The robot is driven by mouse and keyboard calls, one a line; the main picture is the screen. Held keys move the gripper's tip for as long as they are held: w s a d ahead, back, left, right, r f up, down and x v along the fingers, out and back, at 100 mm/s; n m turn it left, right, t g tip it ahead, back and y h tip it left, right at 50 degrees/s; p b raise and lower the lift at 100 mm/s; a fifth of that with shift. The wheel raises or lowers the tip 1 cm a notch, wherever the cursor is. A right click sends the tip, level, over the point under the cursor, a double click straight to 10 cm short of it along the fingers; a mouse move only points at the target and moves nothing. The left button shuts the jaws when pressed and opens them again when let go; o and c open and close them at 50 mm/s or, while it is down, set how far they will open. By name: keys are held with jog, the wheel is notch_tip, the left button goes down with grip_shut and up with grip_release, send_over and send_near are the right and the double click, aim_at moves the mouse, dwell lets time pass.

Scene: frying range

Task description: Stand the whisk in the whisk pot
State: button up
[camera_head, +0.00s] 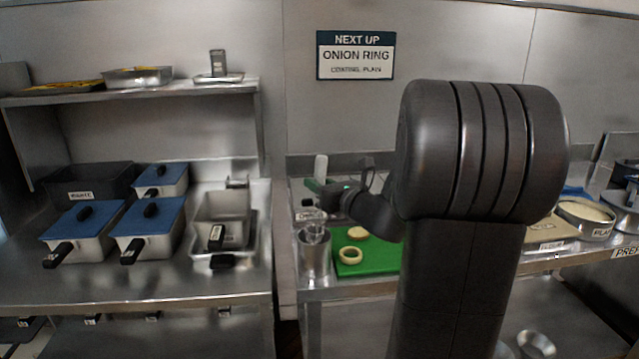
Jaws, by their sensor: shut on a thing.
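My gripper (319,197) is shut on the whisk. The whisk's pale handle (320,168) sticks up above the jaws, and its wire end (313,233) points down below them, so it looks close to upright. The whisk pot (314,262) is a steel cylinder near the left front of the right-hand counter. The wires overlap the mouth of the pot. I cannot tell how deep they reach inside. The jaws hide the middle of the whisk.
A green board (378,262) with onion rings (350,256) lies right of the pot. My arm hides much of the counter. A round pan (587,217) is farther right. Lidded fryer pans (150,228) and a steel basket (221,215) stand on the left counter, across a gap.

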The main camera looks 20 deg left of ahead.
jog(key=shift+f+b, duration=2.2)
jog(key=shift+f, duration=0.75)
jog(key=o, duration=1.1)
jog(key=shift+c, duration=0.2)
jog(key=v, duration=1.3)
jog(key=shift+d, duration=0.35)
jog(key=shift+s+a, duration=0.1)
jog(key=x, duration=0.9)
